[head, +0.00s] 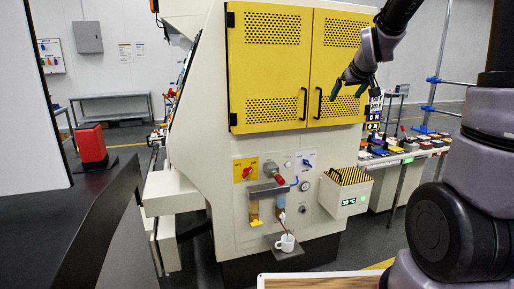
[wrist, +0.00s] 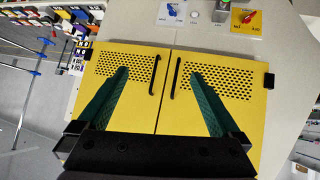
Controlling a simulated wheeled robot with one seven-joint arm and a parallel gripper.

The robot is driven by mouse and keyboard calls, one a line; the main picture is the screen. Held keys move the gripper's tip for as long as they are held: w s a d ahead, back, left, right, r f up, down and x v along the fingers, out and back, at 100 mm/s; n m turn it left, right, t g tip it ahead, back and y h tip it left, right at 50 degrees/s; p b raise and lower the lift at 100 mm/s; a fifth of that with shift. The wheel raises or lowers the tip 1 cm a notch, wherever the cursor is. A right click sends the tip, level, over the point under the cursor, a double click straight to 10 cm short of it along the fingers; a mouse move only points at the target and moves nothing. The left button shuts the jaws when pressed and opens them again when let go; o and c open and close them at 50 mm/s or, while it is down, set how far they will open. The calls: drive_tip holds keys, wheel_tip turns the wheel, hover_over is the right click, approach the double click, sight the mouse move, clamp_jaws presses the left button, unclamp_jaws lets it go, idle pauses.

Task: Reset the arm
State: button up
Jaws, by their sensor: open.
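My gripper (head: 348,90) is raised in the upper right of the head view, in front of the machine's yellow double doors (head: 268,70). Its two green fingers are spread apart with nothing between them. In the wrist view my gripper (wrist: 160,73) is open and empty, with the yellow doors (wrist: 165,115) and their two black handles behind the fingers. I cannot tell the exact gap between the fingertips and the doors. My arm comes in from the right side of the head view.
A bench with coloured items (head: 400,150) stands at right. A red block (head: 91,145) is at left.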

drive_tip(key=s+a+r+m+g+y, duration=0.1)
drive_tip(key=s+a+r+m, duration=0.1)
drive_tip(key=s, duration=1.2)
drive_tip(key=s+a+r+m+g+y, duration=0.1)
drive_tip(key=s+m, duration=0.3)
drive_tip(key=s, duration=1.1)
drive_tip(key=shift+s+a+r+g, duration=0.2)
drive_tip(key=shift+a+r+g, duration=0.3)
drive_tip(key=shift+a, duration=0.35)
